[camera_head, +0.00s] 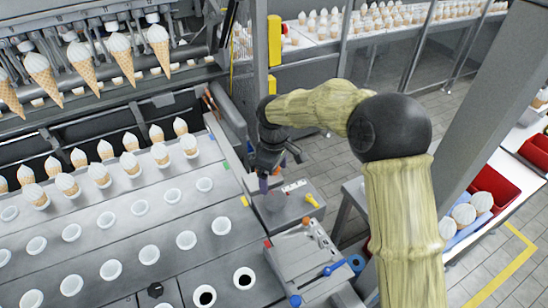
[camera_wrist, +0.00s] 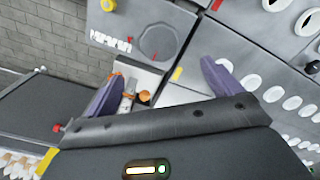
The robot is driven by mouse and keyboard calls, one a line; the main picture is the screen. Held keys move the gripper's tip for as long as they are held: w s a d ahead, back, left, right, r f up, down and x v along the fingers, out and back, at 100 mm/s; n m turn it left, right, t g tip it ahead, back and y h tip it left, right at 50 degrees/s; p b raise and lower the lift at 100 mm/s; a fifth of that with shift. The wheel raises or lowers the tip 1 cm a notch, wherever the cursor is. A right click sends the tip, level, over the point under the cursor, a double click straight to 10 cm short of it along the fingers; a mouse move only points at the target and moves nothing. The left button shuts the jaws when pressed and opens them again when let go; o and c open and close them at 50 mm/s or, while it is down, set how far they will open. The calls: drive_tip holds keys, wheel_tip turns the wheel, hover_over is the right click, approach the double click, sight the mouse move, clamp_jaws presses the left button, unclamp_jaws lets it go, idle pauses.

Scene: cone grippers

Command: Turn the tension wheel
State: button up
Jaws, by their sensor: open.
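A grey round wheel (camera_wrist: 160,42) lies flat on top of a grey control box; it looks like the tension wheel, though no readable label confirms this. In the head view the box (camera_head: 290,212) stands beside the cone plates, and my gripper hides much of the wheel. My gripper (camera_head: 263,186) points down over the left part of this box. In the wrist view my gripper (camera_wrist: 161,86) has its two purple fingers wide apart with nothing between them. The wheel shows beyond the fingertips, and I cannot tell whether they touch the box.
A yellow knob (camera_head: 312,201) sits on the box's right side. In front is a second panel (camera_head: 300,262) with an orange knob (camera_head: 305,221) and a blue handle (camera_head: 335,267). Plates with round holes (camera_head: 130,230) and rows of cones lie left. A grey post rises behind.

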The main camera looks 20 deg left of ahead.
wheel_tip(320, 180, up, 7)
drive_tip(key=shift+b, duration=0.35)
idle(0.4)
